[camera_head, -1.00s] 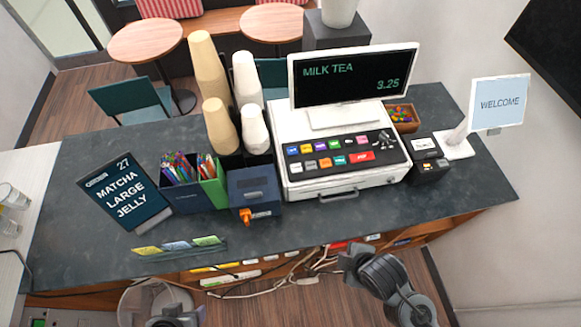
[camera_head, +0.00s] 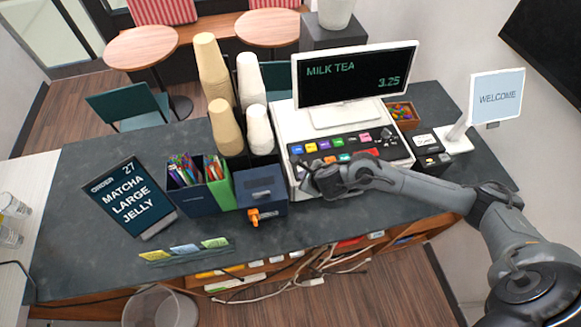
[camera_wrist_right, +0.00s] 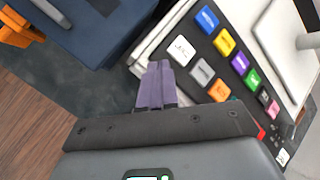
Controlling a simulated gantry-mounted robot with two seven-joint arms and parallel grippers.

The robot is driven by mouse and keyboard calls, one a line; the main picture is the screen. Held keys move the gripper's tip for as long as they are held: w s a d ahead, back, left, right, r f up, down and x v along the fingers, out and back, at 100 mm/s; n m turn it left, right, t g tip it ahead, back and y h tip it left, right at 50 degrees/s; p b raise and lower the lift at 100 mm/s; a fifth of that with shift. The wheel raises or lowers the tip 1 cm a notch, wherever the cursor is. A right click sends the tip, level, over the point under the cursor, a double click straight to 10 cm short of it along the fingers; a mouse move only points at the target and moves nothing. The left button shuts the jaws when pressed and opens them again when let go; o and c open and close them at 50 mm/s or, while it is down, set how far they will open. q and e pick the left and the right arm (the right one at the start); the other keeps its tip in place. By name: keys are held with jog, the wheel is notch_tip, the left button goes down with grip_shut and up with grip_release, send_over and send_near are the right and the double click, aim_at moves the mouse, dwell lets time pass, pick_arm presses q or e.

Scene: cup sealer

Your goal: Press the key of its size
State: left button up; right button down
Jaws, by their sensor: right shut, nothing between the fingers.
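The cash register (camera_head: 283,130) stands on the counter, its display (camera_head: 355,75) reading MILK TEA 3.25. The order sign (camera_head: 131,198) at left reads ORDER 27, MATCHA LARGE JELLY. My right gripper (camera_head: 318,181) is shut and empty over the register's front left, hiding part of the lower key row. In the right wrist view its fingertips (camera_wrist_right: 158,80) are near the white key (camera_wrist_right: 181,50) and grey key (camera_wrist_right: 202,72); contact cannot be told. An orange key (camera_wrist_right: 219,91) and an upper row with blue (camera_wrist_right: 207,18), yellow (camera_wrist_right: 224,42) and purple (camera_wrist_right: 240,64) keys also show. Key labels are unreadable. My left gripper is out of view.
A dark blue box (camera_head: 261,186) with an orange part stands left of the register. Cup stacks (camera_head: 225,127) rise behind it. A black box (camera_head: 431,150) and the WELCOME sign (camera_head: 497,96) stand to the right. The counter front is mostly clear.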

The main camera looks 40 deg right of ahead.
jog(key=w+d+r+t, duration=0.1)
jog(key=w+d+r, duration=0.2)
jog(key=w+r, duration=0.2)
notch_tip(320, 180, up, 2)
jog(key=shift+d+r+t+h, duration=0.1)
jog(key=shift+d+t+h, duration=0.2)
jog(key=shift+d+h, duration=0.1)
jog(key=shift+a, duration=0.1)
jog(key=b, duration=0.7)
send_over(304, 162)
jog(key=s+a, duration=0.2)
notch_tip(304, 162, down, 8)
jog(key=shift+r, duration=0.1)
jog(key=shift+f+b, duration=0.4)
jog(key=shift+f, duration=0.15)
